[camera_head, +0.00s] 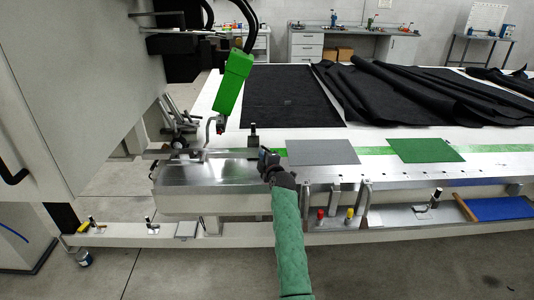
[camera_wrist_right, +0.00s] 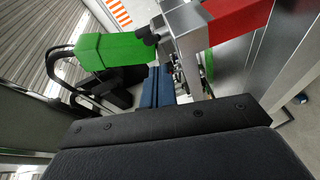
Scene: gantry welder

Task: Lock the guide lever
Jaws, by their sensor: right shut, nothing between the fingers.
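A small upright lever with a black grip (camera_head: 253,137) stands on the metal rail, just beyond my right gripper; I take it as the guide lever, but cannot tell whether it is locked. My right gripper (camera_head: 265,155) is shut and empty over the near metal edge, close to the lever. A gap or contact between them cannot be told. The green welding head (camera_head: 233,82) hangs above and to the left, and also shows in the right wrist view (camera_wrist_right: 118,50). There, a metal bracket (camera_wrist_right: 186,42) stands beyond my gripper's dark body. My left gripper is not in view.
A grey sheet (camera_head: 322,152) and a green sheet (camera_head: 427,150) lie on the table to the right. Black fabric (camera_head: 290,97) covers the table behind. A large pale cabinet (camera_head: 75,85) stands at the left. A red bar (camera_wrist_right: 238,20) crosses the wrist view's top.

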